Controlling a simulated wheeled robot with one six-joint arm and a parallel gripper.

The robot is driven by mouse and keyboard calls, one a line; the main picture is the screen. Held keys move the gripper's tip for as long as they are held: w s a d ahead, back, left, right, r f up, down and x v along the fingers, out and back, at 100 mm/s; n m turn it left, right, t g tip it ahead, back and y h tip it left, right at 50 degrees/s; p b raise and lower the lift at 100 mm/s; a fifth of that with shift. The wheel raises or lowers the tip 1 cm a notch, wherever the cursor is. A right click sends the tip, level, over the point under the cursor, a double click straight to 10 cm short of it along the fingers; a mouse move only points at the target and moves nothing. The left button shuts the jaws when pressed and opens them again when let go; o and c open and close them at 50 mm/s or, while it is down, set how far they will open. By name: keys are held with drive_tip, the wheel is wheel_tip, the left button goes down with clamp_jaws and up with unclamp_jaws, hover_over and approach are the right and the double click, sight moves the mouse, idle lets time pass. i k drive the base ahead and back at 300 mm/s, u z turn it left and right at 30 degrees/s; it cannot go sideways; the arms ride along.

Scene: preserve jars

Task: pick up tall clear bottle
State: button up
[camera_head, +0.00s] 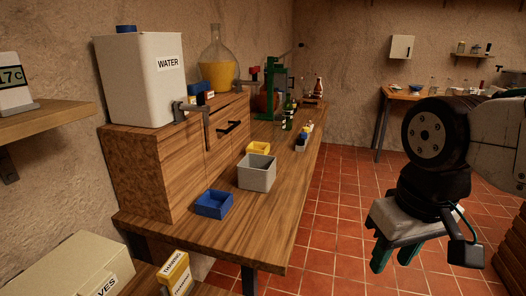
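My gripper (391,262) hangs at the right over the red tiled floor, pointing down. Its two green fingers are apart with nothing between them. It is well clear of the tables. I cannot pick out the tall clear bottle with certainty. Small clear glassware (433,84) stands on the far table at the back right, too small to tell apart. A large clear round flask (217,62) with yellow liquid stands on the wooden cabinet at the left. Dark green bottles (289,112) stand toward the far end of the long wooden bench.
A white water container (142,80) sits on the cabinet (150,185). Open tiled floor (335,215) lies between the bench and the far table (402,95).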

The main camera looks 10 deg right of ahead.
sight(278, 122)
drive_tip(key=z, duration=0.15)
drive_tip(key=k, duration=0.2)
drive_tip(key=z, duration=1)
drive_tip(key=k, duration=1.1)
drive_tip(key=z, duration=0.75)
drive_tip(key=i, duration=3.3)
drive_tip(key=u, duration=0.6)
drive_tip(key=i, duration=1.8)
drive_tip(key=u, duration=1.3)
drive_tip(key=i, duration=1)
drive_tip(key=u, duration=1.65)
drive_tip(key=i, duration=0.75)
drive_tip(key=u, duration=0.4)
